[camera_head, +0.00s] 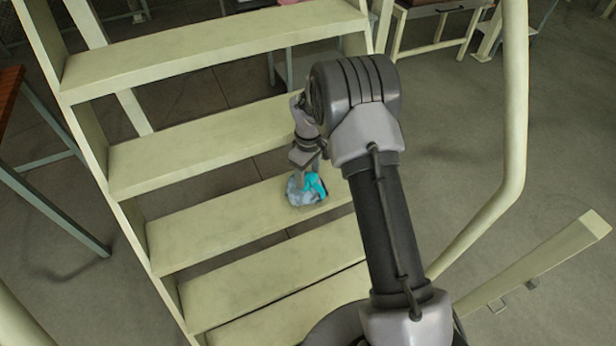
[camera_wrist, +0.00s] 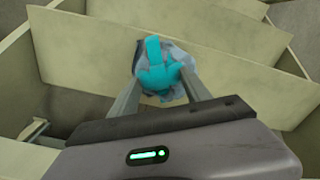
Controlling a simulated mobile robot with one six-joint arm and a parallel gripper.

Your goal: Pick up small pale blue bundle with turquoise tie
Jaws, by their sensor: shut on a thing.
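The small pale blue bundle (camera_head: 298,193) with a bright turquoise tie (camera_head: 314,186) is at a step of the cream staircase in the head view. In the wrist view the pale blue bundle (camera_wrist: 177,54) and its turquoise tie (camera_wrist: 157,70) are between the fingers. My gripper (camera_head: 308,172) comes down on the bundle from above. In the wrist view my gripper (camera_wrist: 160,88) is shut on the bundle, one finger on each side. I cannot tell whether the bundle rests on the step or is just above it.
Cream stair treads (camera_head: 200,155) lie above and below the bundle, with open gaps between them. A curved cream handrail (camera_head: 514,100) runs along the right. A wooden-topped table (camera_head: 10,90) stands at the left edge.

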